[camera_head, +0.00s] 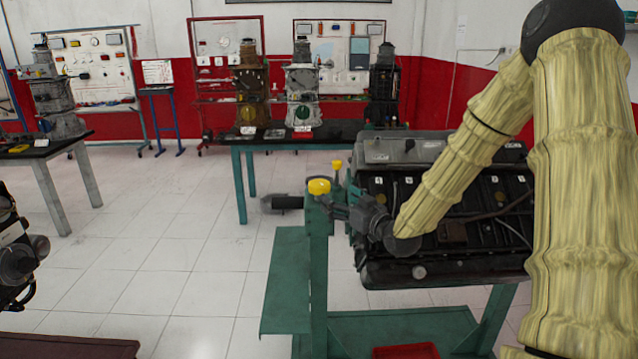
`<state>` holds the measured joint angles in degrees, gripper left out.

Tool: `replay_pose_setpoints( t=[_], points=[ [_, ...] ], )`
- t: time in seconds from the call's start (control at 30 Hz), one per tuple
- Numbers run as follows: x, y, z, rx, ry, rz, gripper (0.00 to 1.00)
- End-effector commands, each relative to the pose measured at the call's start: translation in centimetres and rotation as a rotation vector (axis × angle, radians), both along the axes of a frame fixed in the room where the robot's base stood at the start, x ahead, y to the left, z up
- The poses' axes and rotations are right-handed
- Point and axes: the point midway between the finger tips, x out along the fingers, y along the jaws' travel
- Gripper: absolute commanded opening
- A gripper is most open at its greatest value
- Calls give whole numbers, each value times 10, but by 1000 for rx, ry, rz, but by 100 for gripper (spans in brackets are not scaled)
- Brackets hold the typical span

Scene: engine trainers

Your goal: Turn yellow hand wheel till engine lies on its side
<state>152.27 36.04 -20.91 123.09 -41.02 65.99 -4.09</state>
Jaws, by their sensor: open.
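The engine (445,210), dark with a grey cover along its far side, sits level on a green stand (318,280), numbered side up. Two yellow knob-like parts, a nearer one (319,186) and a smaller farther one (337,165), show at the top of the stand's left post; they look like parts of the yellow hand wheel, whose full rim I cannot make out. My gripper (338,206) is open at the post, just right of and below the nearer yellow part. I cannot tell whether it touches the wheel. My wrist hides part of the engine's left end.
A dark cylinder (282,203) sticks out left of the post. A red tray (405,351) lies low on the stand. A table (225,143) with several engine parts stands behind, another (35,148) at left. Dark machinery (15,250) is at the left edge. Tiled floor between is clear.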

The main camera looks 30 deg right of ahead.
Motion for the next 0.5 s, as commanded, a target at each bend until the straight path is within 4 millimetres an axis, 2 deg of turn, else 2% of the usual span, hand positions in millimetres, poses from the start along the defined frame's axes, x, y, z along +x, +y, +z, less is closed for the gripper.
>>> replay_pose_setpoints(
  t=[0.5],
  points=[
    [69, 3, 1, 0, 2, 0, 79]
  ],
)
